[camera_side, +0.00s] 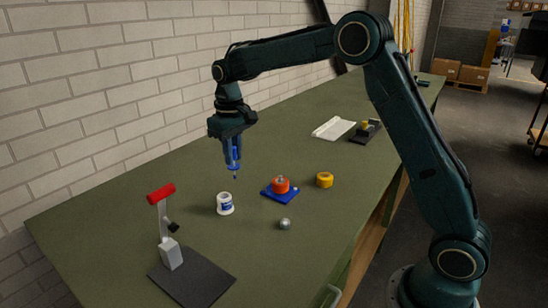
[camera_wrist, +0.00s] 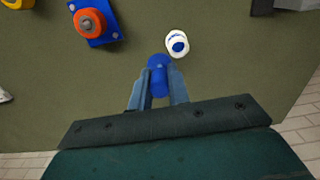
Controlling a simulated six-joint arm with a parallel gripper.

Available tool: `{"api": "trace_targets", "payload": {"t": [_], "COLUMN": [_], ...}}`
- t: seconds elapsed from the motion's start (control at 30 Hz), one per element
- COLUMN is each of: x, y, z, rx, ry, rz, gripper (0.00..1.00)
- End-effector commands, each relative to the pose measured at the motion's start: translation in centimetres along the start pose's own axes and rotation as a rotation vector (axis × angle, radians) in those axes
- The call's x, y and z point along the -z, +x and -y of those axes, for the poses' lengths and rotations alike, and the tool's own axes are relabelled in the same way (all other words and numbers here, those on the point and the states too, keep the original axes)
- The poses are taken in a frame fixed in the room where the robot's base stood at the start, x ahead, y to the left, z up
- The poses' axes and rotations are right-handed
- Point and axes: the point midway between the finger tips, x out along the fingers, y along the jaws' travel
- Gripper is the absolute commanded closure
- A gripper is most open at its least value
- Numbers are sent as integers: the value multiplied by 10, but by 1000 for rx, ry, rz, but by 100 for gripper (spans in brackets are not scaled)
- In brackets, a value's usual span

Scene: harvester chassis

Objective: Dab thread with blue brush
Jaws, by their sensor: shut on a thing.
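My gripper (camera_side: 231,155) is shut on a blue brush (camera_side: 235,168) and holds it upright, bristle end down, above the table. In the wrist view the brush's blue body (camera_wrist: 159,66) sits between the two fingers of my gripper (camera_wrist: 159,90). A white jar with a blue label (camera_side: 224,206) stands on the table below the brush, apart from it. The jar (camera_wrist: 177,34) shows a blue patch in the wrist view. A red-orange round fitting (camera_side: 281,186) with a grey centre sits on a blue plate (camera_side: 269,194), right of the jar. I cannot make out a thread on it.
A yellow ring (camera_side: 325,180) and a small grey ball (camera_side: 285,224) lie near the blue plate. A stand with a red top (camera_side: 161,194) rises from a dark plate at the front left. A white cloth (camera_side: 333,129) lies farther back. The brick wall borders the table's left side.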

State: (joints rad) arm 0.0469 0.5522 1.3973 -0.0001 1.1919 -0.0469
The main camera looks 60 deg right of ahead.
Motion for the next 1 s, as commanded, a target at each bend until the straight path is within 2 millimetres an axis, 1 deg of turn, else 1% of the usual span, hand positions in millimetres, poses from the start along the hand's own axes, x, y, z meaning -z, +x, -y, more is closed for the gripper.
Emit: {"api": "trace_targets", "payload": {"t": [0.03, 0.2, 0.3, 0.43, 0.5, 0.6, 1.0], "x": [-5, -26, -40, -56, -62, -67, -68], "y": [-3, -12, -17, -21, -23, -24, -24], "z": [-13, -55, -78, -100, -108, -114, -116], "rx": [0, 0, 0, 0, 0, 0, 0], "ry": [7, 7, 6, 5, 3, 1, 0], "rz": [-1, -1, -1, 0, -1, 0, 0], "gripper": [100, 100, 100, 100, 100, 100, 100]}}
